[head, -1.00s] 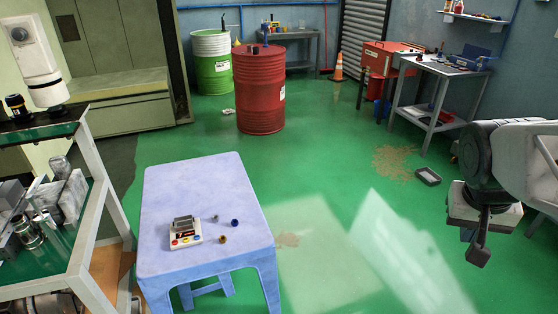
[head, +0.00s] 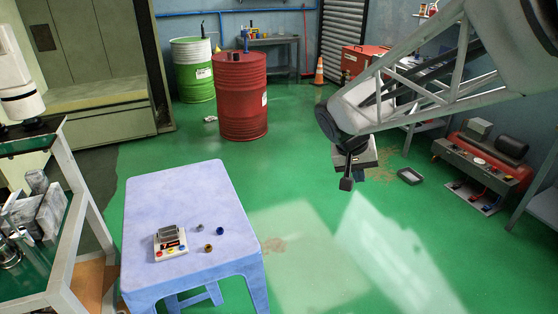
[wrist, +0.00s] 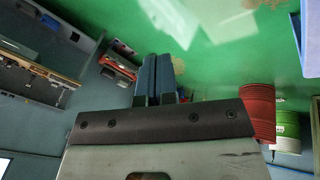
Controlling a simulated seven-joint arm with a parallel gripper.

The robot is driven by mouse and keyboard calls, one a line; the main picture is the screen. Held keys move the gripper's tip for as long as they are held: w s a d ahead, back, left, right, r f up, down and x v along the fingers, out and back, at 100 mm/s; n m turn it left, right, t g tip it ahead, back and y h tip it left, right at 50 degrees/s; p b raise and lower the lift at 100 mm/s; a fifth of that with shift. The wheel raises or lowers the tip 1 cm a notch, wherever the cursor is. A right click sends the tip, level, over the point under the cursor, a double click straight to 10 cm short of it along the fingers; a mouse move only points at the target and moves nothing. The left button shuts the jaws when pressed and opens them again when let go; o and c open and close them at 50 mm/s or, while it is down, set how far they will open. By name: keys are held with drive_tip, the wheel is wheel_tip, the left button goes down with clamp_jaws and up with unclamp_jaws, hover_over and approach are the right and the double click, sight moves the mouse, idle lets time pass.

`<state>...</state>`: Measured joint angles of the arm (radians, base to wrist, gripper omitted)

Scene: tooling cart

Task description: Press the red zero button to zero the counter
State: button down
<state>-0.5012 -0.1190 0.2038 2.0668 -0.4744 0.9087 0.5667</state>
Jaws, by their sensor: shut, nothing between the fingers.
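The counter (head: 170,243) is a small cream box with a dark display and a raised frame, standing on the pale blue table (head: 190,190). Coloured buttons line its front edge; a red button (head: 159,254) is at the left end, with yellow and blue ones to its right. My gripper (head: 346,184) is shut and empty, held in the air to the right of the table, well away from the counter. In the wrist view its two blue fingers (wrist: 157,75) lie together over green floor. The counter is not in the wrist view.
Small loose parts, among them a blue one (head: 220,231) and a brass one (head: 208,248), lie on the table right of the counter. A red drum (head: 241,95) stands behind. A metal cart (head: 75,190) stands left. Open floor lies between table and gripper.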

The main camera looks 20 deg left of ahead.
drive_tip(key=w+a+f+n+t, duration=0.1)
drive_tip(key=w+a+f, duration=0.2)
drive_tip(key=a, duration=0.6)
drive_tip(key=w+a+f+n+t, duration=0.1)
drive_tip(key=w+a+f, duration=0.15)
drive_tip(key=a, duration=0.65)
drive_tip(key=n+t+y, duration=0.3)
drive_tip(key=n+t, duration=0.1)
hover_over(158, 253)
wheel_tip(158, 253, down, 30)
drive_tip(key=shift+f+h, duration=0.1)
drive_tip(key=shift+h, duration=0.2)
drive_tip(key=shift+f, duration=4.25)
